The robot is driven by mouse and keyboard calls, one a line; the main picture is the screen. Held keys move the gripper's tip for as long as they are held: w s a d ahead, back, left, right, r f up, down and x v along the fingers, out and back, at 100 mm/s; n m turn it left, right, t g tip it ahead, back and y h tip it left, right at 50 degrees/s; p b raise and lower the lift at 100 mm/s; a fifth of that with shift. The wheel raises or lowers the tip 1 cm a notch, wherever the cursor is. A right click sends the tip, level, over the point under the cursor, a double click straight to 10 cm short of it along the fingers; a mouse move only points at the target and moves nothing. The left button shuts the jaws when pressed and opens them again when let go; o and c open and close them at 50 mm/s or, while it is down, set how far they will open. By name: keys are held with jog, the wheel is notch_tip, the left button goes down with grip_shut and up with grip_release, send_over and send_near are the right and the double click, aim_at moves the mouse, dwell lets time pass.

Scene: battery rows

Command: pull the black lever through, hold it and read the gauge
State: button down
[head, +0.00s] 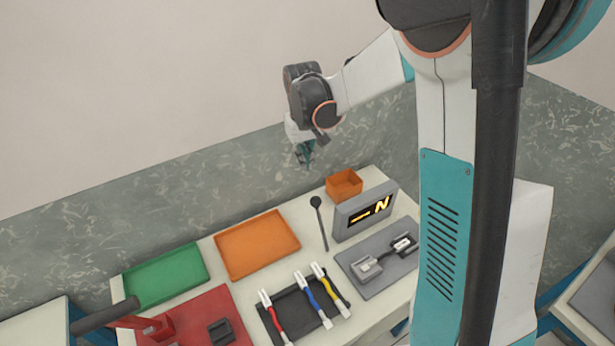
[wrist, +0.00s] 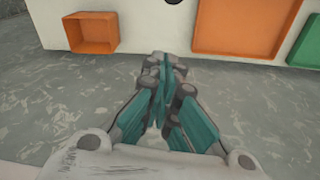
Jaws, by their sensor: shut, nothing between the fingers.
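A thin black lever (head: 321,226) with a round knob stands beside the gauge, left of it in the head view. A small dark round shape at the top edge of the wrist view may be its knob. The gauge (head: 345,227) is a grey box whose dark screen shows yellow marks like a dash and an N. My gripper (head: 304,153) hangs above and behind the table's far edge, apart from the lever. Its teal fingers are shut and empty in the wrist view (wrist: 164,68).
An orange box (head: 344,184) stands behind the gauge. Orange (head: 257,245) and green (head: 165,276) trays lie left. A grey plate with a holder (head: 366,268), a black rack with coloured tools (head: 293,311) and a red black-handled device (head: 160,325) are nearer.

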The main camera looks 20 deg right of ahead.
notch_tip(320, 180, down, 10)
jog(key=w+b, duration=0.1)
jog(key=b, duration=0.1)
jog(key=shift+s+d+r+b, duration=0.15)
jog(key=shift+s+r, duration=0.25)
jog(key=shift+s, duration=0.6)
jog(key=shift+s+d+r+b, duration=0.1)
jog(key=shift+s+r+b, duration=0.2)
jog(key=shift+s, duration=0.7)
jog(key=shift+r, duration=0.1)
